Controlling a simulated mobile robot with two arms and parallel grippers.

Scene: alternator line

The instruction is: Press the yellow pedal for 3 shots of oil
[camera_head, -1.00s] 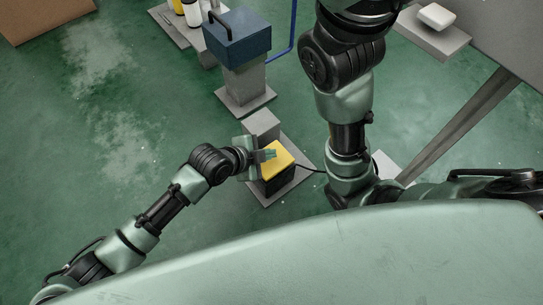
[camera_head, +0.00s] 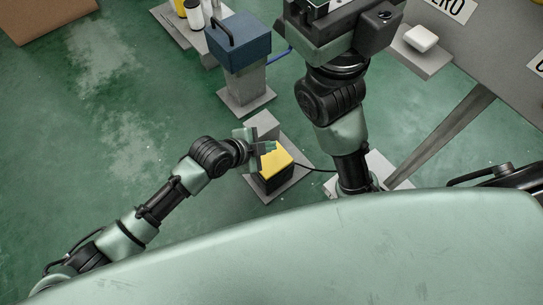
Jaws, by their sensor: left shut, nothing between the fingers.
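The yellow pedal (camera_head: 278,161) sits on a dark block on a grey floor plate, in the middle of the head view. My left gripper (camera_head: 267,147) is shut and empty at the upper left part of the pedal. Its fingertips overlap the yellow top in the picture; I cannot tell whether they touch it. The gripper hides part of the pedal. My right arm rises through the centre to a dark wrist part at the top edge. Its fingertips are not clearly visible.
A blue box with a black handle (camera_head: 239,42) stands on a grey post behind the pedal. A grey table (camera_head: 500,60) with a sloping leg is at right, with a white block (camera_head: 421,38) on a grey ledge. A brown box (camera_head: 40,14) is at upper left. Green floor at left is clear.

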